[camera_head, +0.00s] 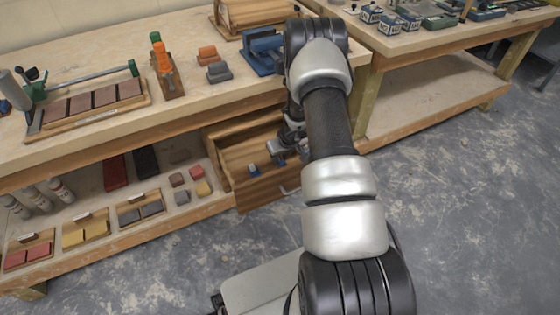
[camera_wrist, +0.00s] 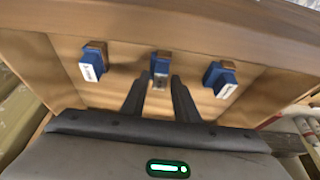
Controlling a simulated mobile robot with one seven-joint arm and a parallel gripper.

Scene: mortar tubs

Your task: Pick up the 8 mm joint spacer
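Three blue spacers with white labels and brown wooden ends stand in a row in an open wooden drawer. The wrist view shows the left spacer (camera_wrist: 93,62), the middle spacer (camera_wrist: 160,69) and the right spacer (camera_wrist: 221,78). The labels are too small to read surely, so I cannot tell which is the 8 mm one. My gripper (camera_wrist: 160,82) is open, its two dark fingers apart and pointing at the middle spacer. Whether the tips reach beside it is unclear. In the head view, one spacer (camera_head: 253,170) shows left of my gripper; my arm hides part of the drawer.
The drawer (camera_head: 236,139) is pulled out beneath the workbench top (camera_head: 197,115), with its walls around the spacers. The lower shelf (camera_head: 150,213) to the left holds several coloured blocks and trays. A blue tool (camera_head: 262,50) stands on the bench above. The floor in front is clear.

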